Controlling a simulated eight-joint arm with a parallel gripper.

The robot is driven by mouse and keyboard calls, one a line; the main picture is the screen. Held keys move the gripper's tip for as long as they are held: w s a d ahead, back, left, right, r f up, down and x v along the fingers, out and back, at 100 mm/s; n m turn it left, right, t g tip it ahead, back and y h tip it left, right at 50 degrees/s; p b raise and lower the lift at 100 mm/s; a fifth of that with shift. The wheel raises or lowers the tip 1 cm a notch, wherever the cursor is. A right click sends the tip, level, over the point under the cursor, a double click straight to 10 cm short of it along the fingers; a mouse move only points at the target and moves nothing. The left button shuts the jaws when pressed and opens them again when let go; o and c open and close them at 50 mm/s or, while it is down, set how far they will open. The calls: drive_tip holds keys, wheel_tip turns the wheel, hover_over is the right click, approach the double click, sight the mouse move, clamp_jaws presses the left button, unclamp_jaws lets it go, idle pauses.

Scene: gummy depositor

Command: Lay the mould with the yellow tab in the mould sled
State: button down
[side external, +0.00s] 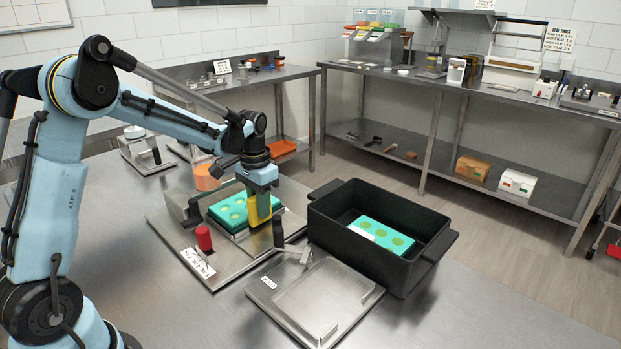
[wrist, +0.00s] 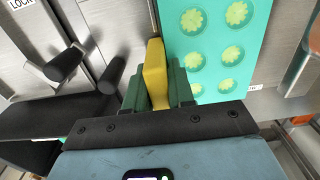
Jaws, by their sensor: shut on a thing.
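The teal mould with the yellow tab (side external: 233,209) has round cavities with pale yellow-green flower shapes; part of it shows in the wrist view (wrist: 222,45). My gripper (side external: 259,213) is shut on its upright yellow tab (wrist: 155,72), which stands between the green fingers (wrist: 158,88). The mould looks level over a steel base plate (side external: 232,268) beside a grey block. I cannot tell whether it rests there or hangs just above. In front is a steel plate with a shallow rectangular recess (side external: 322,297), empty. I cannot tell which of these is the mould sled.
A black bin (side external: 412,272) at the right holds another teal mould with a white tab (side external: 377,235). A red knob (side external: 204,238) and a black-handled lever (side external: 278,234) stand close to the held mould. The table's front right is clear.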

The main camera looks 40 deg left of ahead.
drive_tip(key=shift+f, duration=0.25)
drive_tip(key=c, duration=0.9)
unclamp_jaws()
drive_tip(key=shift+r, duration=0.1)
wheel_tip(320, 180, up, 12)
